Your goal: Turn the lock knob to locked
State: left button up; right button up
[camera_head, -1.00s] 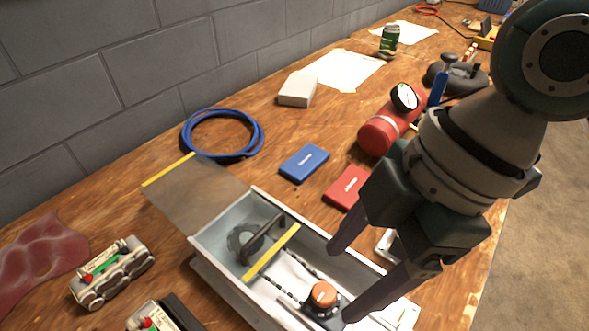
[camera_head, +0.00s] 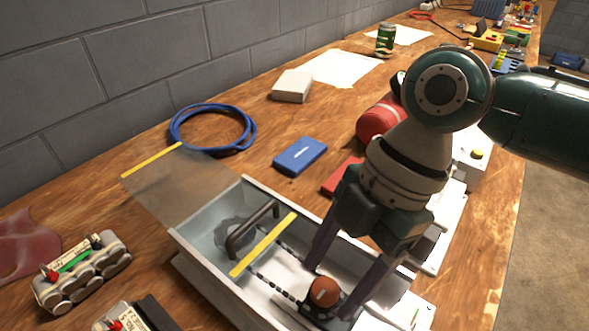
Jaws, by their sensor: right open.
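The lock knob (camera_head: 324,291) is a round orange-brown cap on a dark base, inside the open grey-white box (camera_head: 190,243) at the bottom of the view. My right gripper (camera_head: 330,292) is open and points down into the box. Its two dark fingers stand on either side of the knob, one to its left and behind, one to its right. I cannot tell whether the fingers touch the knob. A dark handle (camera_head: 250,230), a yellow bar (camera_head: 264,244) and a dark chain (camera_head: 272,286) are also in the box. My left gripper is not in view.
Left of the box are battery packs (camera_head: 82,272). Behind it lie a coiled blue cable (camera_head: 172,130), a blue case (camera_head: 300,155), a red case (camera_head: 341,175) and a red cylinder (camera_head: 380,120). A flat lid (camera_head: 178,185) with a yellow edge extends from the box.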

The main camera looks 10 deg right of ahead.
jog(key=shift+a+f, duration=0.1)
jog(key=shift+f, duration=0.2)
grip_shut()
dwell(0.5)
